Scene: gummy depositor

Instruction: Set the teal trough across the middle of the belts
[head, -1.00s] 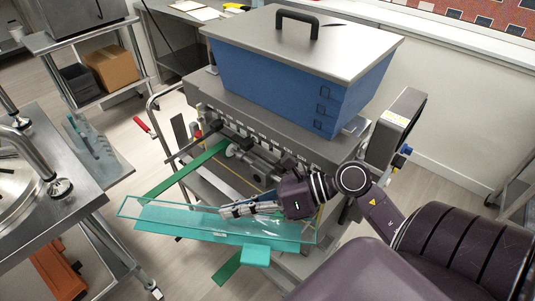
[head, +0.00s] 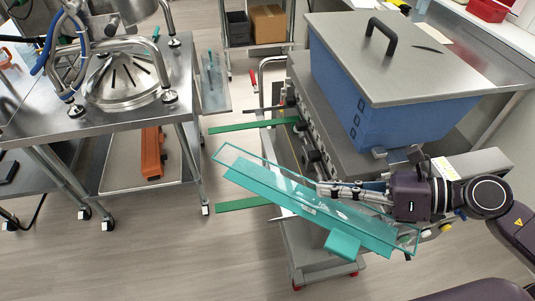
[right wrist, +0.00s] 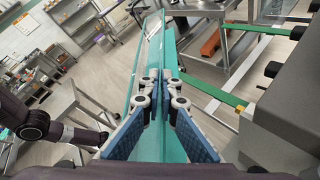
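The teal trough (head: 300,207), long with clear walls and a teal block at its near side, hangs tilted in the picture beside the depositor's front. It also runs away from me in the right wrist view (right wrist: 148,62). My right gripper (head: 328,190) is shut on its wall; the fingertips (right wrist: 159,76) are close together there. Two green belts stick out to the left: the far belt (head: 240,126) is clear of the trough, and the near belt (head: 243,204) runs behind it. Whether the trough touches a belt I cannot tell. My left gripper is not in view.
The depositor with its blue hopper (head: 400,110) stands right of the belts. A steel table (head: 140,118) with a round metal bowl stands at left, an orange thing (head: 152,155) on its lower shelf. Open floor (head: 150,255) lies between and in front.

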